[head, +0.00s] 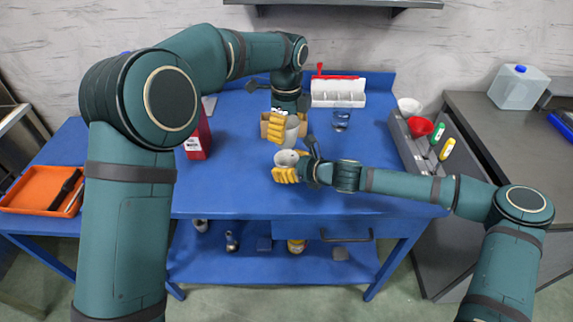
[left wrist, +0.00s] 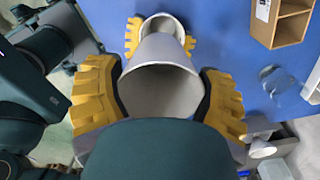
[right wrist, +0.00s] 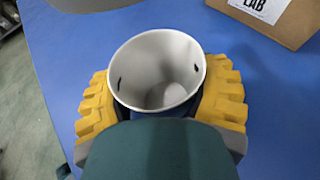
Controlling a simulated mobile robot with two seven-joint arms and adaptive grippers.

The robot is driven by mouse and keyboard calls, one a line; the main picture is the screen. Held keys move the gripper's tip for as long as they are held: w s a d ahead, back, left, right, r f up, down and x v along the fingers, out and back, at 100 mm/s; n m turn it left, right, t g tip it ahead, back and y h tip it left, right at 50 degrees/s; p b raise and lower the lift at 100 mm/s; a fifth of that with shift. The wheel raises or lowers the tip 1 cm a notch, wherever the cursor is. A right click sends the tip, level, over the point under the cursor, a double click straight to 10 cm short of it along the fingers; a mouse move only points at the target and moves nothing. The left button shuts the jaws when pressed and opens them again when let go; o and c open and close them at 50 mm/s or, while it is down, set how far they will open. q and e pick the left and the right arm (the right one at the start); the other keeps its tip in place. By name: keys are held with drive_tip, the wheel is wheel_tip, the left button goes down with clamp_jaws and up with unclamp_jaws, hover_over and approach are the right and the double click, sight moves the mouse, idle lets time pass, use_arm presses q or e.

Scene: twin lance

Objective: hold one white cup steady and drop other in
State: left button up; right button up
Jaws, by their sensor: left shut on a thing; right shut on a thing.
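One white cup (head: 292,133) is in my left gripper (head: 284,128), held up above the blue table. In the left wrist view this cup (left wrist: 160,88) sits tilted between the yellow fingers. The other white cup (head: 287,158) is in my right gripper (head: 286,173), lower and nearer the table's front edge. In the right wrist view its open mouth (right wrist: 160,75) faces up, and the visible inside looks empty. In the left wrist view this cup (left wrist: 161,27) shows just beyond the first. The cups overlap there; I cannot tell whether they touch.
A cardboard box (right wrist: 268,14) labelled LAB stands behind the cups on the table. A clear blue glass (head: 341,121) and a white rack (head: 338,92) stand to the right. A red box (head: 199,142) stands to the left, an orange tray (head: 38,188) farther left.

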use_arm(q)
drive_tip(key=shift+f, duration=2.95)
drive_tip(key=o, duration=0.8)
drive_tip(key=shift+f, duration=0.15)
drive_tip(key=shift+o, duration=0.2)
wheel_tip(320, 180, up, 12)
hover_over(286, 146)
drive_tip(key=w, duration=0.3)
use_arm(e)
drive_tip(key=o, duration=1.2)
